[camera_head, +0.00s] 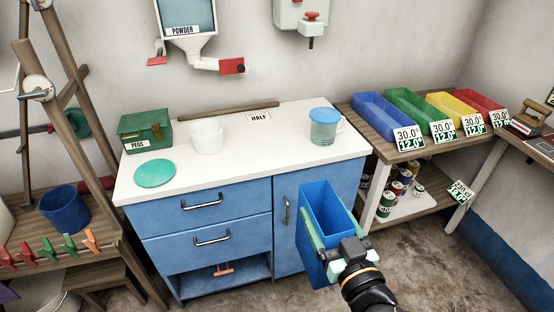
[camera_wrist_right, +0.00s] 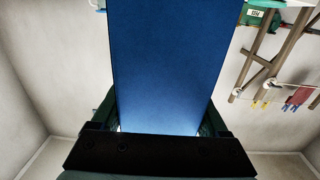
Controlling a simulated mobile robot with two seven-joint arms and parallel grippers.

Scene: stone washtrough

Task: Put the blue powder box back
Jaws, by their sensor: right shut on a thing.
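My right gripper (camera_head: 333,232) is shut on the blue powder box (camera_head: 328,205), a tall, open-topped blue box. The gripper holds it in the air in front of the blue cabinet's (camera_head: 287,200) right door, slightly tilted, with a pale green finger along each side. In the right wrist view the box (camera_wrist_right: 172,70) fills the middle, between the fingers of the gripper (camera_wrist_right: 160,118). The inside of the box looks empty where it shows; its bottom is hidden. My left gripper is in neither view.
The white worktop (camera_head: 250,150) holds a green pegs box (camera_head: 146,131), a white pot (camera_head: 207,135), a green disc (camera_head: 155,173) and a lidded blue jug (camera_head: 324,127). A wooden table (camera_head: 385,150) at right carries blue, green, yellow and red bins. A powder dispenser (camera_head: 187,20) hangs above.

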